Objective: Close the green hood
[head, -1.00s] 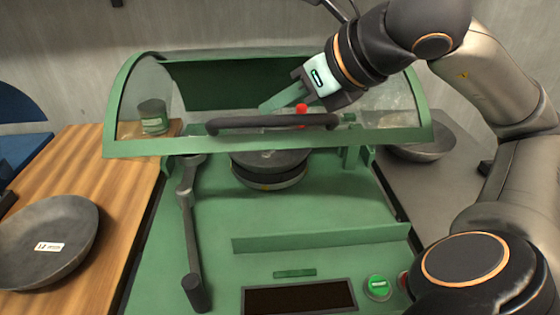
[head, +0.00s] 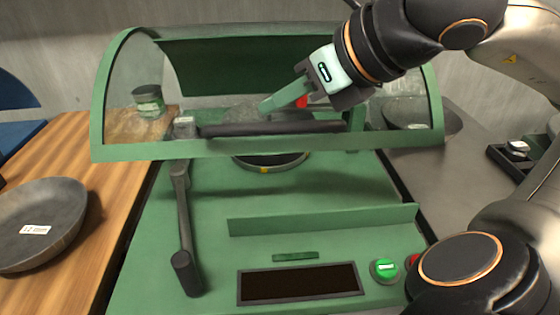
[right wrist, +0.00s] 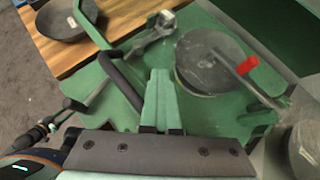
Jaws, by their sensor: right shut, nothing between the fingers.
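The green hood (head: 200,150), with a clear curved panel, is partly lowered. Its front edge hangs above the green machine deck, with a gap below. Its dark handle bar (head: 270,129) runs along the front and also shows in the right wrist view (right wrist: 124,77). My right gripper (head: 268,105) is shut and empty, its green fingers at the hood just above and behind the handle in the head view. In the right wrist view the gripper (right wrist: 158,75) points beside the handle; I cannot tell whether they touch. My left gripper is not in view.
A round dark plate (right wrist: 213,62) sits under the hood. A lever (head: 183,230) stands at the deck's left; a green button (head: 384,268) is at front right. A grey bowl (head: 40,205) and green can (head: 149,101) are on the wooden table. Another bowl (head: 440,122) is at right.

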